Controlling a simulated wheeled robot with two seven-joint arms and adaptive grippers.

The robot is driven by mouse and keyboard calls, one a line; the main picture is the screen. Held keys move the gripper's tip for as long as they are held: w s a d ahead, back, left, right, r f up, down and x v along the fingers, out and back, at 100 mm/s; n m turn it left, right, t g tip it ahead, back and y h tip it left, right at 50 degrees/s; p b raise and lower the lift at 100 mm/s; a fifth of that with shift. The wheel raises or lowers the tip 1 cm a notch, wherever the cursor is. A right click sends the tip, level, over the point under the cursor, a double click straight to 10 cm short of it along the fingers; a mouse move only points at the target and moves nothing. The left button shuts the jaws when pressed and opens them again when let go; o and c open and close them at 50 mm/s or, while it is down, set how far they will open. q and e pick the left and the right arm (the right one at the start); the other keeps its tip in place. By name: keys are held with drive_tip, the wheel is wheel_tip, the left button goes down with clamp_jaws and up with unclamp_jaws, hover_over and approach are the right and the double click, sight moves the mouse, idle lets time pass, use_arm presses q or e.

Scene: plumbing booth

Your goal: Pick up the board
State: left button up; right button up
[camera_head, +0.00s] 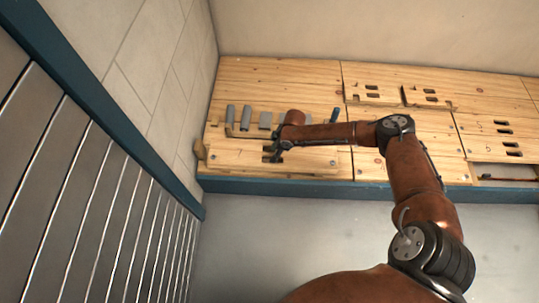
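A light wooden board (230,157) lies at the front left of the wooden bench top. It has dark slots near its middle and small round fixings at its ends. My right arm reaches in from the lower right. Its gripper (277,148) is at the middle of the board, over or beside the slots. The fingers are small and dark here, so I cannot tell whether they touch the board or grip it. The wrist hides part of the board's back edge. My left gripper is not in view.
Several grey cylinders (246,118) stand in a row behind the board. Two slotted wooden pieces (428,98) lie farther back on the bench (300,75). A ribbed grey panel with a blue frame (90,190) runs along the left. The floor (270,240) in front is clear.

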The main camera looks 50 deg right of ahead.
drive_tip(key=shift+w+f, duration=0.1)
drive_tip(key=shift+f, duration=0.05)
drive_tip(key=shift+c, duration=0.4)
clamp_jaws()
idle(0.5)
